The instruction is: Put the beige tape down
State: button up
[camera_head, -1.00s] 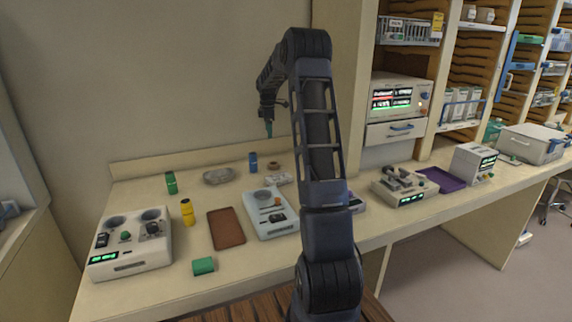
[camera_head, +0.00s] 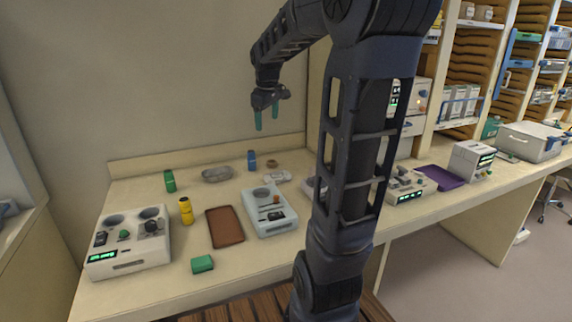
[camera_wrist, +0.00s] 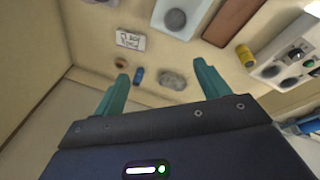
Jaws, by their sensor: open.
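The beige tape (camera_head: 271,164) is a small tan ring lying flat on the counter near the back wall, right of a blue bottle. It also shows in the wrist view (camera_wrist: 120,63), beyond the left fingertip. My gripper (camera_head: 266,125) hangs in the air above the back of the counter, with its two teal fingers pointing down and apart. In the wrist view the fingers (camera_wrist: 162,72) are spread with nothing held between them. The tape is clear of the fingers.
Around the tape stand the blue bottle (camera_head: 251,161), a white labelled box (camera_head: 276,177) and a grey dish (camera_head: 217,174). A white device (camera_head: 270,222), a brown tray (camera_head: 224,238) and a yellow bottle (camera_head: 186,211) sit nearer the front. A purple tray (camera_head: 440,178) lies far right.

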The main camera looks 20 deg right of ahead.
jog(key=s+a+f+m+t, duration=0.1)
jog(key=s+f+m, duration=0.2)
jog(key=s, duration=0.8)
jog(key=s+a+f+m, duration=0.2)
jog(key=s+f+m, duration=0.1)
jog(key=s, duration=0.9)
jog(key=shift+s+m+t+y, duration=0.3)
jog(key=shift+m+t, duration=0.1)
jog(key=shift+m, duration=0.1)
